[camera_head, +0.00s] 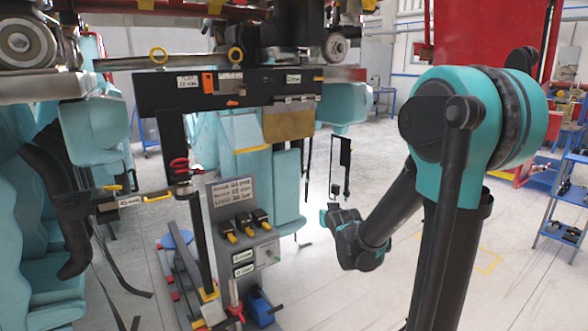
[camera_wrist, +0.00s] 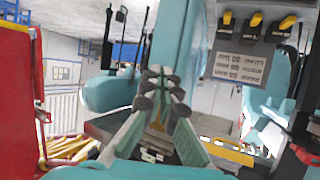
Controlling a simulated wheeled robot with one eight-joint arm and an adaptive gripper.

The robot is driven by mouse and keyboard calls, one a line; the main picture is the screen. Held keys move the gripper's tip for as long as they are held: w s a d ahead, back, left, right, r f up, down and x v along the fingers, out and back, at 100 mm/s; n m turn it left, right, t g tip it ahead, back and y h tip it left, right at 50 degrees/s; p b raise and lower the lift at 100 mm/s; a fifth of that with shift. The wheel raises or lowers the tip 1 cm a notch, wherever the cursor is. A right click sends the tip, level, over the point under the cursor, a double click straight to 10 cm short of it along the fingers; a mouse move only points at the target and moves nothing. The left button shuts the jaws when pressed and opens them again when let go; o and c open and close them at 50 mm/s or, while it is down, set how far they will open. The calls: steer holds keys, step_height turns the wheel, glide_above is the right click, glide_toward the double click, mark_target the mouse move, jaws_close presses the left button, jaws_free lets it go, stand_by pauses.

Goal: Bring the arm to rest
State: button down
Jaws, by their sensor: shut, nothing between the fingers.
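My gripper (camera_head: 328,215) is at the end of my teal and black arm, in the middle of the head view. Only its small teal and dark end shows there, over the pale floor, to the right of the grey labelled panel. In the wrist view my gripper's fingers (camera_wrist: 165,88) come together at their dark tips. They are shut with nothing between them. The fingers are apart from the panel in the head view, with a narrow gap of floor between.
The grey panel (camera_head: 234,193) holds black and yellow handles and labels. A thin black rod (camera_head: 346,165) hangs close to my gripper. A blue shelf (camera_head: 570,200) stands at the right. A red panel (camera_wrist: 18,95) shows in the wrist view.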

steer(key=s+d+f+g, duration=0.2)
steer(key=s+f+g, duration=0.1)
steer(key=s, duration=0.7)
steer(key=s+d+f+g+h, duration=0.1)
steer(key=s+d+f+g, duration=0.2)
steer(key=s, duration=0.7)
steer(key=s+d+f+m+g, duration=0.1)
steer(key=s+d+f+g, duration=0.2)
steer(key=s+f, duration=0.4)
steer(key=s, duration=0.2)
steer(key=shift+s+d, duration=0.25)
steer(key=shift+s, duration=0.15)
